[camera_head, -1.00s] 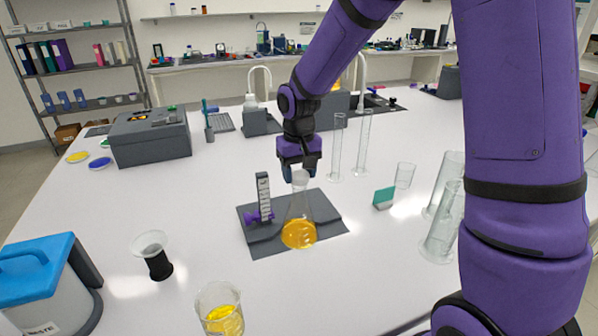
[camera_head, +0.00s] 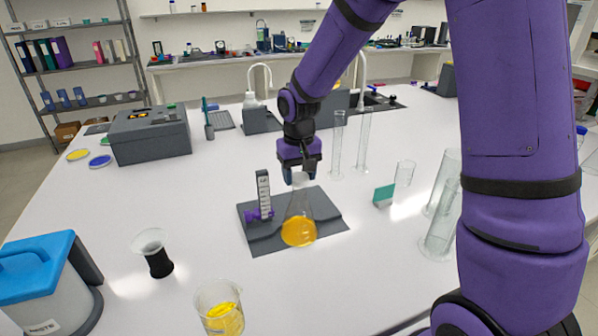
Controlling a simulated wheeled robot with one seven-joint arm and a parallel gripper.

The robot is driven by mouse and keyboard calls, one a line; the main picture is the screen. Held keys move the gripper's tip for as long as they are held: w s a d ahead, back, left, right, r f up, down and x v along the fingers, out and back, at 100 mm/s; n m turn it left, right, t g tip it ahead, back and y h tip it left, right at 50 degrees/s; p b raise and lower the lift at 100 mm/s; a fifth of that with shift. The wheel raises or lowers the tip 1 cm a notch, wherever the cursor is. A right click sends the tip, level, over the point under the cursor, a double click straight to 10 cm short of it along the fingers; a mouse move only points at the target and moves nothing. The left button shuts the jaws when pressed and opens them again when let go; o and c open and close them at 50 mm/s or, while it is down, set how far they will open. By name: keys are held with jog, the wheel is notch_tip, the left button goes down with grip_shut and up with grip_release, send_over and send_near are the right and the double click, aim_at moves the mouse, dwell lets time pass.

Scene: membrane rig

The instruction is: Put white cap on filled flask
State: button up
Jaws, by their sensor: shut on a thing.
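The filled flask (camera_head: 299,230) is a clear conical flask holding yellow-orange liquid. It stands upright on the dark grey mat (camera_head: 330,229) in the middle of the table. My gripper (camera_head: 301,179) points down directly over the flask's mouth, its fingers around the top of the neck. It is shut on the white cap (camera_head: 300,180), of which only a small pale patch shows between the fingers. Whether the cap touches the flask's rim is too small to tell.
A purple-and-grey upright holder (camera_head: 263,194) stands close left of the flask. Tall glass cylinders (camera_head: 337,145) stand behind right, a teal-faced block (camera_head: 384,196) to the right. A beaker of yellow liquid (camera_head: 222,314) and a black-based funnel (camera_head: 157,257) stand in front left.

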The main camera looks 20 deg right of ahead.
jog(key=shift+f, duration=0.55)
jog(key=o, duration=1)
jog(key=shift+c, duration=0.2)
notch_tip(320, 180, up, 11)
jog(key=s+d+r+t, duration=0.1)
jog(key=s+d+r, duration=0.1)
jog(key=s, duration=0.7)
jog(key=s+d+r+t, duration=0.2)
jog(key=s+r, duration=0.3)
jog(key=s, duration=0.4)
jog(key=s+d+r+t, duration=0.2)
jog(key=s+d+r, duration=0.1)
jog(key=s, duration=0.6)
jog(key=shift+r, duration=0.6)
